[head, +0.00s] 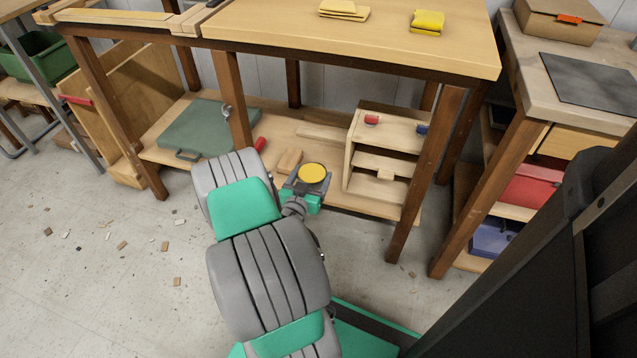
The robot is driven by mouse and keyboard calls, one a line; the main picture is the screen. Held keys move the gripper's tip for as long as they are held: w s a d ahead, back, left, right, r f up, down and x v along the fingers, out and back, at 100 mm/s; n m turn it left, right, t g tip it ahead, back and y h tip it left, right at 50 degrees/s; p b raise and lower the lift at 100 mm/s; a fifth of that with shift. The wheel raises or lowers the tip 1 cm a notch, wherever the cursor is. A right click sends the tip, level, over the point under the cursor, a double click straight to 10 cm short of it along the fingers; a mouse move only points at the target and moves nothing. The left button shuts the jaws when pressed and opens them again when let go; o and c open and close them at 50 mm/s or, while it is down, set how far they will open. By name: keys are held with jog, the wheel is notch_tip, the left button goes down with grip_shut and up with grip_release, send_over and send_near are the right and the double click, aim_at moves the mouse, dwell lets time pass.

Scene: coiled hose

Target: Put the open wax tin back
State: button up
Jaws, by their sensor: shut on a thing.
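The open wax tin (312,174) shows as a round yellow disc of wax seen from above, with a thin dark rim. My gripper (310,186) is shut on the tin, its dark jaws at the tin's sides. The tin looks about level. In the picture it lies over the front part of the workbench's lower shelf (275,128), left of a small wooden rack. I cannot tell its exact height above the shelf. My grey and green arm hides part of the shelf and floor.
The small wooden rack (372,160) holds a red and a blue item on top. A wooden block (289,161) lies left of the tin. A green flat case (197,128) is farther left. Bench legs (232,100) and the benchtop (350,40) bound the space. Chips litter the floor.

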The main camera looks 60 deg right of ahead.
aim_at(316, 170)
jog(key=d+f, duration=0.1)
jog(key=d+b, duration=0.1)
jog(key=d, duration=0.1)
jog(key=w+d+f, duration=0.1)
jog(key=d, duration=0.1)
jog(key=shift+f, duration=0.3)
jog(key=d+f+b, duration=0.1)
jog(key=f, duration=0.1)
jog(key=w+d+f+b, duration=0.1)
jog(key=d+f, duration=0.1)
jog(key=d+f+b, duration=0.1)
jog(key=d, duration=0.1)
jog(key=shift+w+d+f+b, duration=0.1)
jog(key=shift+w+f+b, duration=0.2)
jog(key=shift+f+b, duration=0.1)
notch_tip(316, 170, down, 3)
jog(key=shift+d+f+b, duration=0.1)
jog(key=shift+b, duration=0.65)
jog(key=o, duration=2.1)
